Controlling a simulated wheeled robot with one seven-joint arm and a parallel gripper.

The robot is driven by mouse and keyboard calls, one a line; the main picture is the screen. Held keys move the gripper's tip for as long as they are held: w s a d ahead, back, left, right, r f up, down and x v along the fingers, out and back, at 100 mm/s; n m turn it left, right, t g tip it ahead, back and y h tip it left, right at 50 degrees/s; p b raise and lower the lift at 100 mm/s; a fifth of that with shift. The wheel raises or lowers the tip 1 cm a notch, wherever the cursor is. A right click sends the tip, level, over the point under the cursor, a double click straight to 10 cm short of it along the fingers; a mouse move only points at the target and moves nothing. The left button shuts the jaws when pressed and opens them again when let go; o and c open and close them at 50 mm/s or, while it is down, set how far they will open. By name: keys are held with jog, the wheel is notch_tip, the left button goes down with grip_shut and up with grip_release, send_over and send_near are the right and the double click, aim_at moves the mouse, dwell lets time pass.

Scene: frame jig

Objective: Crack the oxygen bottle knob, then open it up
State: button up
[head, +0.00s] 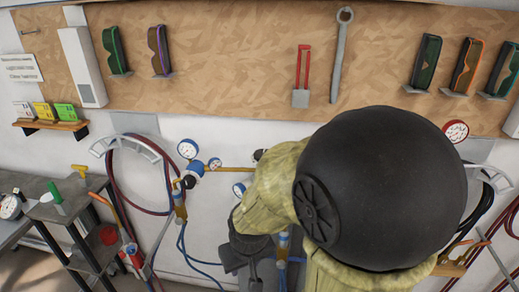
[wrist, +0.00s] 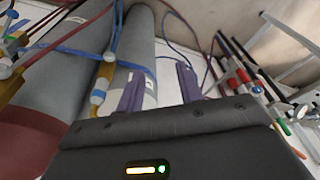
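My gripper shows at the bottom of the wrist view with two purple fingers (wrist: 158,76) standing apart, and nothing is seen held between them. Grey gas cylinders lie beyond the fingers; one (wrist: 134,38) has a blue band around it, and I cannot tell which is the oxygen bottle. In the head view, blue regulators with round gauges (head: 188,149) sit at the wall left of my arm, with a small black knob (head: 190,182) below them. I cannot tell whether this is the oxygen knob. My arm hides much of the area, including the bottles.
A board (head: 220,60) holds goggles, a wrench (head: 341,60) and a red lock tool. Hoses hang on a wall rack (head: 130,150). A dark shelf stand (head: 90,245) stands lower left. In the wrist view, rods and tools (wrist: 245,75) crowd the right.

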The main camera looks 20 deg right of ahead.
jog(key=o, duration=0.6)
jog(key=shift+w+r, duration=0.1)
jog(key=shift+r, duration=0.2)
jog(key=o, duration=0.3)
jog(key=w+r+p, duration=0.4)
jog(key=r+p, duration=0.2)
jog(key=r, duration=0.1)
jog(key=shift+d+r+p, duration=0.3)
jog(key=shift+d+p, duration=0.05)
notch_tip(320, 180, up, 20)
jog(key=m+g+p, duration=0.3)
jog(key=m+p, duration=0.2)
jog(key=p, duration=0.1)
send_over(264, 150)
jog(key=s+a, duration=0.1)
jog(key=s, duration=0.1)
jog(key=shift+w+r, duration=0.15)
jog(key=shift+r, duration=0.15)
jog(key=shift+f, duration=0.15)
notch_tip(264, 150, down, 17)
jog(key=p, duration=0.2)
jog(key=shift+f+p, duration=0.1)
jog(key=shift+p, duration=0.25)
jog(key=c, duration=1)
